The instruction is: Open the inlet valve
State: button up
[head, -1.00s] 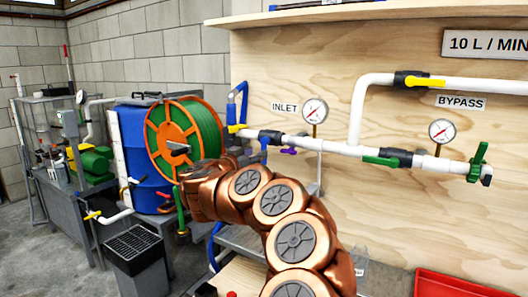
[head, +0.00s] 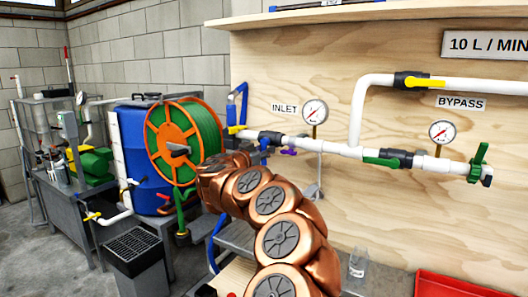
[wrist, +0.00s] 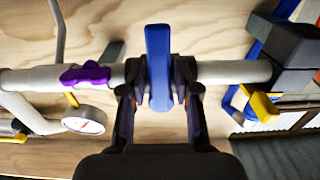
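The inlet valve (head: 270,137) is a black body on the white pipe under the INLET label. Its blue lever (wrist: 158,65) stands across the pipe in the wrist view. The lever shows only in small part in the head view (head: 264,144). My gripper (wrist: 160,95) is open, with one black finger on each side of the lever. Gaps show between the fingers and the lever, and nothing is held.
A purple handle (wrist: 85,75) and a gauge (wrist: 84,120) sit on the pipe beside the valve. A yellow-handled valve (head: 237,129) is at the pipe's left end. The hose reel (head: 172,138) and blue barrel (head: 136,150) stand left of my arm. A plywood panel (head: 400,220) backs the pipes.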

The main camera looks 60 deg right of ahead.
grip_shut()
